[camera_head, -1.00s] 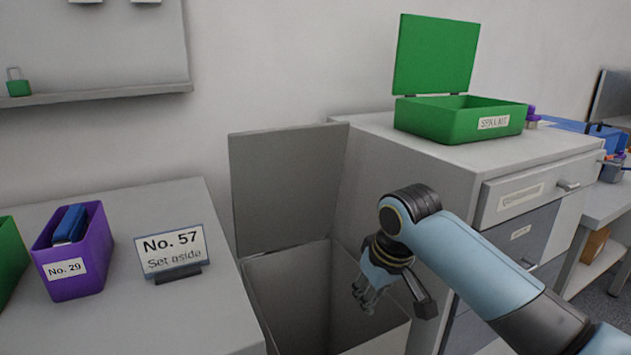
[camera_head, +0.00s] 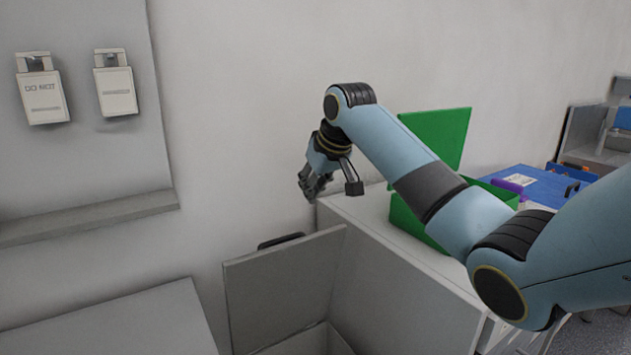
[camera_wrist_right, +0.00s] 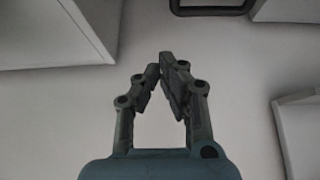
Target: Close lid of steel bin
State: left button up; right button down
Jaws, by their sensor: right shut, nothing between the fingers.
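The steel bin (camera_head: 307,342) shows at the bottom of the head view, and its inside is mostly cut off by the frame. Its grey lid (camera_head: 283,290) stands open and upright at the back, with a dark handle (camera_head: 281,241) at the top edge. My right gripper (camera_head: 308,192) is in the air, higher in the picture than the lid and apart from it. In the wrist view its fingers (camera_wrist_right: 160,70) are together with nothing between them. A dark loop, which looks like the handle (camera_wrist_right: 212,9), shows at that view's top. My left gripper is not seen.
A grey cabinet (camera_head: 405,295) stands right of the bin, bearing a green box (camera_head: 412,222) with a raised lid, partly behind my arm. A grey worktop (camera_head: 120,325) lies to the left.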

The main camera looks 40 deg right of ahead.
jog(key=f, duration=0.2)
jog(key=f+p, duration=0.1)
jog(key=f, duration=0.1)
jog(key=f+p, duration=0.1)
jog(key=f, duration=0.1)
jog(key=shift+s, duration=0.4)
jog(key=shift+f, duration=0.1)
